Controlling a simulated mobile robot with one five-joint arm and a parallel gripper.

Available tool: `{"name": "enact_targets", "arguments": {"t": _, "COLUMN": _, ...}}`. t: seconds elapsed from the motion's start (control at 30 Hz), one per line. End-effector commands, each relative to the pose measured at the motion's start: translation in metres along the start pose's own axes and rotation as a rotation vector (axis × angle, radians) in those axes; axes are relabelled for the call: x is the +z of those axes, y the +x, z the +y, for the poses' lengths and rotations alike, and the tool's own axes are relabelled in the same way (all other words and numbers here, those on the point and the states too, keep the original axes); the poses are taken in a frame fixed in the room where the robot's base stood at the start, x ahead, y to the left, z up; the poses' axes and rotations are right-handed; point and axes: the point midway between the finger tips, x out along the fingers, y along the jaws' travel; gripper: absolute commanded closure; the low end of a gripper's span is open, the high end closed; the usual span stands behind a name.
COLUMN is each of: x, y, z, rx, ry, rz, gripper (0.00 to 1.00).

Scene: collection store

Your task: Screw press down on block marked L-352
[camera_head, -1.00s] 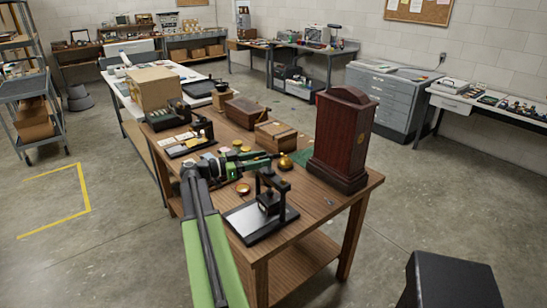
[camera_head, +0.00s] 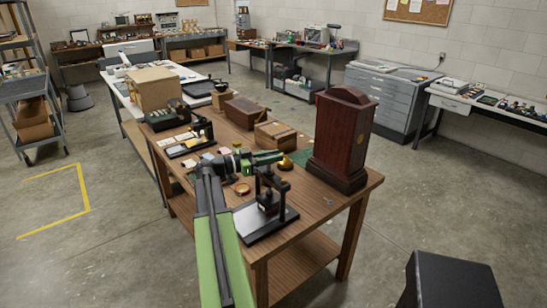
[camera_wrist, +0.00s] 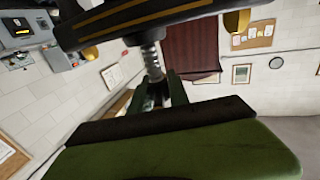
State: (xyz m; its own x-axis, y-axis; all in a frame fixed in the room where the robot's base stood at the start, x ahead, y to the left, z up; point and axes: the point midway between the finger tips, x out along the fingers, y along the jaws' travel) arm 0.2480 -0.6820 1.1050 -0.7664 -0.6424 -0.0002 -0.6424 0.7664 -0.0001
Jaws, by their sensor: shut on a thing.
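The black screw press (camera_head: 268,198) stands upright on its dark base near the front of the wooden table. My gripper (camera_head: 270,157) is at the top of this press, shut on its upper part. In the wrist view a threaded metal screw (camera_wrist: 152,60) rises from between my gripper's fingers (camera_wrist: 160,95). A dark bar with brass-coloured stripes (camera_wrist: 130,22) crosses in front of the camera there. A pale piece is under the press; no marking L-352 can be read.
A tall dark-red wooden case (camera_head: 342,140) stands close right of the press. A second black press-like device (camera_head: 203,130) stands further back left. Floor left is open.

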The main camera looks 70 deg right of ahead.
Motion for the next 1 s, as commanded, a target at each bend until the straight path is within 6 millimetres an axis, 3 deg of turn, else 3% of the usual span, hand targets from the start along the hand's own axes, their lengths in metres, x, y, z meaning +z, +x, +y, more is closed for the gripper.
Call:
{"name": "enact_targets", "arguments": {"t": 0.37, "x": 0.0000, "y": 0.0002, "z": -0.0013, "rx": 0.039, "ry": 0.000, "rz": 0.000, "gripper": 1.00}}
{"name": "enact_targets", "arguments": {"t": 1.0, "x": 0.0000, "y": -0.0009, "z": 0.0042, "rx": 0.438, "ry": 0.000, "rz": 0.000, "gripper": 1.00}}
